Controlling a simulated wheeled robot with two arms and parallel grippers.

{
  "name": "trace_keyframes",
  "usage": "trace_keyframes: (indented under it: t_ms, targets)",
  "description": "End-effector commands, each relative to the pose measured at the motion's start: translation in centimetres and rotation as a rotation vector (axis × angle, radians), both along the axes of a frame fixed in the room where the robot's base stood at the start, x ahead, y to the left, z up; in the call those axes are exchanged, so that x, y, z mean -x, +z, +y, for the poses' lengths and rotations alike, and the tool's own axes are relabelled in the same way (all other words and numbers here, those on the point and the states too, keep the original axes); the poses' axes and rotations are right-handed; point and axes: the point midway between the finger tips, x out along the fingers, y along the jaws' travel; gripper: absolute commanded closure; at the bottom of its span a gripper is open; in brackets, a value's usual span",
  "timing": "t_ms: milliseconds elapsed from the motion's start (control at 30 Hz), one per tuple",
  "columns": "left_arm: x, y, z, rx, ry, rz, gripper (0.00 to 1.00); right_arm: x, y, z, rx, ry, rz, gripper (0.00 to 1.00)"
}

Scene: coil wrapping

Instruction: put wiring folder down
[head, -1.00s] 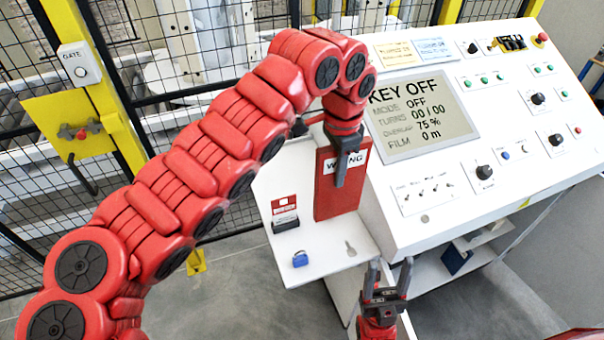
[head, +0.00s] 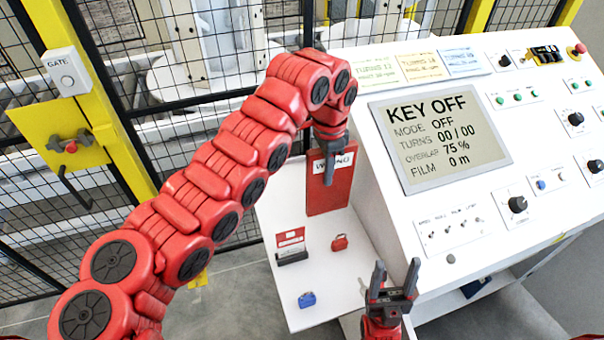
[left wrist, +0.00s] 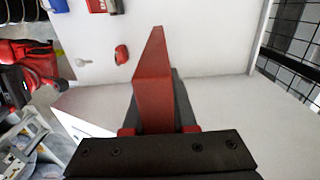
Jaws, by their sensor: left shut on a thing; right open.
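The wiring folder (head: 323,195) is a red upright folder with a white label, at the back of the white side shelf (head: 325,272), beside the console. My left gripper (head: 329,172) is shut on its upper part from above. In the left wrist view the red folder (left wrist: 153,85) stands edge-on between the fingers. I cannot tell whether its bottom edge touches the shelf. My right gripper (head: 393,283) is open and empty, in front of the console's lower left corner.
A red padlock (head: 339,242), a blue padlock (head: 306,299) and a red-and-white card holder (head: 291,246) are on the shelf. The console (head: 450,150) rises at right, its screen (head: 440,135) reading KEY OFF. Mesh fencing and a gate box (head: 65,72) are behind and left.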

Motion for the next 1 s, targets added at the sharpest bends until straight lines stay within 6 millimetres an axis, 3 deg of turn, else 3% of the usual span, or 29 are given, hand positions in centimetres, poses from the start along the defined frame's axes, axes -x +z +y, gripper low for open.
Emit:
trace_keyframes:
  t_ms: [333,400,800,1000]
  targets:
    - [-5.8,-0.1,4.9,-0.003,0.000,0.004,1.00,0.0,3.8,0.0,0.000,0.000,0.000,0.40]
    - [-6.5,-0.3,5.1,0.002,-0.003,0.000,1.00,0.0,4.1,0.0,0.000,0.000,0.000,0.40]
    - [-7.9,-1.1,6.6,0.001,-0.002,0.003,1.00,0.0,5.4,0.0,0.000,0.000,0.000,0.40]
    - [-7.9,-3.3,6.4,0.000,-0.005,0.004,1.00,0.0,7.5,0.0,0.000,0.000,0.000,0.40]
